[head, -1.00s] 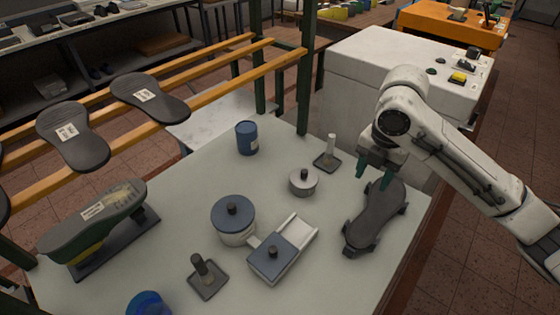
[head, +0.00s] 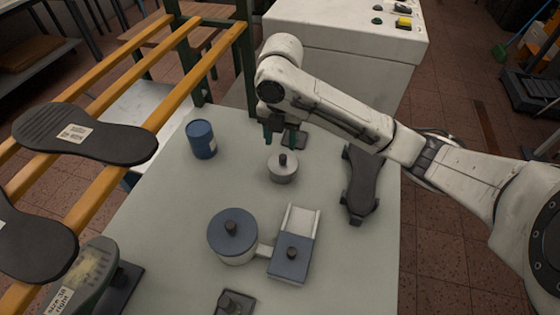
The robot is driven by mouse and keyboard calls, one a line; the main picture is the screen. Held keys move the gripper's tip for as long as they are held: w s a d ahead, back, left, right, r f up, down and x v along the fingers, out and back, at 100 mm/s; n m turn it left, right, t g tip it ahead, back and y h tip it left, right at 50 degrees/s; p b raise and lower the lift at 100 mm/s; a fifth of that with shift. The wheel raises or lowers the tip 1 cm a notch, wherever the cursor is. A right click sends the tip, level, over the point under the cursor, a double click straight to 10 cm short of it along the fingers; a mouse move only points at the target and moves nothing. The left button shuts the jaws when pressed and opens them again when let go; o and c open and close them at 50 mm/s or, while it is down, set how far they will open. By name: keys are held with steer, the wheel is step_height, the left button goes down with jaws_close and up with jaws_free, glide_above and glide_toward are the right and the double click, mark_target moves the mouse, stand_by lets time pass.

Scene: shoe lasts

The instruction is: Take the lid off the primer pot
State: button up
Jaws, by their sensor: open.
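Two round lidded pots stand on the table, and no label shows which one is the primer pot. The small grey pot (head: 281,174) has a grey lid with a dark knob. The larger pale pot (head: 233,247) has a blue-grey lid with a black knob, nearer to me. Both lids sit on their pots. My gripper (head: 280,139) points down, with its green fingers apart and empty. In the picture it is just above and behind the small pot's knob, not touching it as far as I can see.
A pale tray with a blue-grey knobbed cover (head: 290,256) sits beside the larger pot. A blue can (head: 201,139) stands at the back left, and a dark shoe-shaped piece (head: 361,185) lies right. A rack with soles (head: 85,132) borders the left. Bare tabletop (head: 365,265) lies front right.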

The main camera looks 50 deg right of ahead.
mark_target(283, 156)
steer(key=shift+s+f, duration=0.15)
steer(key=shift+f, duration=1.4)
steer(key=shift+s+f, duration=0.15)
steer(key=shift+f, duration=1.35)
jaws_close()
